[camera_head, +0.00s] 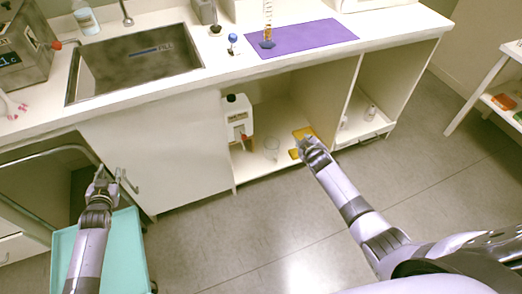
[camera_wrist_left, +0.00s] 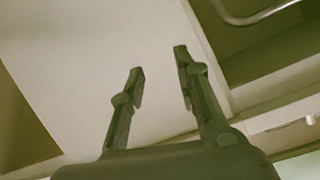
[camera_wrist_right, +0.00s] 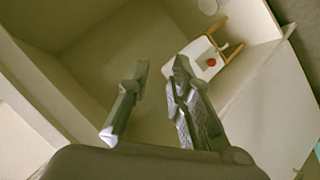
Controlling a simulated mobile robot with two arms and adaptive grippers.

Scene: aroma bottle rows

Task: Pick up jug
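A white jug-like container (camera_head: 237,122) with a black cap and a reddish fitting at its front stands upright in the open cabinet below the counter in the head view. It is the likeliest jug. My right gripper (camera_head: 308,143) is at the cabinet opening, to the right of it and apart from it. In the right wrist view its fingers (camera_wrist_right: 160,66) are spread with nothing held between them. My left gripper (camera_head: 108,177) is far left, in front of the closed cabinet panel. In the left wrist view its fingers (camera_wrist_left: 159,60) are apart and empty.
A clear glass vessel (camera_head: 272,148) stands right of the container. Yellow pieces (camera_head: 295,154) lie by my right gripper; the right wrist view shows a white object with a red spot (camera_wrist_right: 203,58). A cabinet divider (camera_head: 347,103) stands further right. A teal cart (camera_head: 122,262) is below my left arm.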

